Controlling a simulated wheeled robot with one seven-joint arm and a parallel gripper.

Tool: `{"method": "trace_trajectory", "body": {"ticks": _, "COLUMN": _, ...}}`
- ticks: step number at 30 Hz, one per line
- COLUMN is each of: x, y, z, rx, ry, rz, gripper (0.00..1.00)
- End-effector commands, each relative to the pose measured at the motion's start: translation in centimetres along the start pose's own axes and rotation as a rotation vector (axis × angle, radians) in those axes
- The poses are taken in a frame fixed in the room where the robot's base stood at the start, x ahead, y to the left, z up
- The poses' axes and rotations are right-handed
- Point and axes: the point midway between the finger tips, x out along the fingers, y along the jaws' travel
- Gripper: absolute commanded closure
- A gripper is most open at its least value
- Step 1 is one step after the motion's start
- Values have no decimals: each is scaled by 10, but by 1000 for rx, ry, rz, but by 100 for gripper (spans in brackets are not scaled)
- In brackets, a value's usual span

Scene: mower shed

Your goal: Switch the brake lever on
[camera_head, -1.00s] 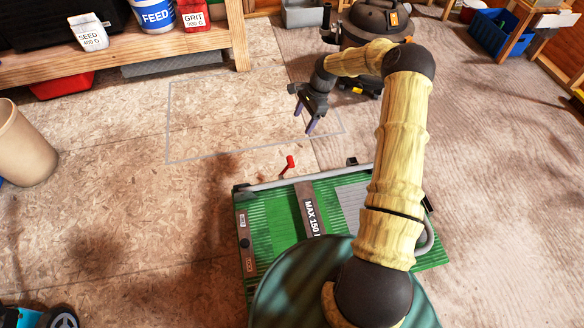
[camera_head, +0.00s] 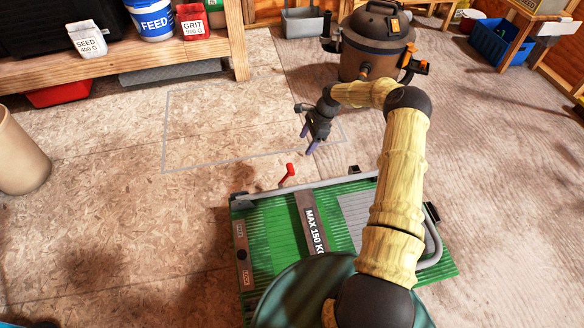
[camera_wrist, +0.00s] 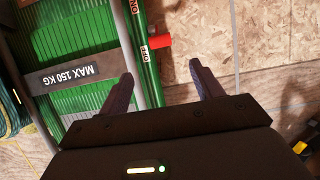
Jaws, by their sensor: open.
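The brake lever (camera_head: 287,174) is a small red handle standing up at the far edge of the green platform cart (camera_head: 270,222). In the wrist view the lever (camera_wrist: 159,41) sticks out sideways from a green bar, close beside the OFF label (camera_wrist: 144,54). The ON label (camera_wrist: 133,6) is further up the bar. My gripper (camera_head: 307,141) is open and empty, pointing down, beyond and right of the lever in the head view. In the wrist view the lever lies ahead of the gap between my fingers (camera_wrist: 161,69), apart from them.
A brown shop vacuum (camera_head: 376,48) stands behind my gripper. A beige bin (camera_head: 20,155) is at the left edge. A taped outline (camera_head: 164,130) marks clear floor beyond the cart.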

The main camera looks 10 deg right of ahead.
Motion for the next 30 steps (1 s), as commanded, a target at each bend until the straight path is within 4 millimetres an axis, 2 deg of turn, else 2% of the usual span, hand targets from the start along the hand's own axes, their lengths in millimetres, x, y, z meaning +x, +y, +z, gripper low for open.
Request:
{"method": "trace_trajectory", "body": {"ticks": 1, "x": 14, "y": 1, "z": -1, "rx": -1, "ry": -2, "rz": 3, "gripper": 35}}
{"method": "trace_trajectory", "body": {"ticks": 3, "x": 27, "y": 0, "z": -1, "rx": -1, "ry": -2, "rz": 2, "gripper": 35}}
{"method": "trace_trajectory", "body": {"ticks": 21, "x": 130, "y": 0, "z": -1, "rx": -1, "ry": -2, "rz": 0, "gripper": 35}}
{"method": "trace_trajectory", "body": {"ticks": 25, "x": 143, "y": 0, "z": -1, "rx": 0, "ry": -1, "rz": 0, "gripper": 35}}
{"method": "trace_trajectory", "body": {"ticks": 30, "x": 146, "y": 0, "z": 0, "rx": 0, "ry": -1, "rz": -1, "gripper": 35}}
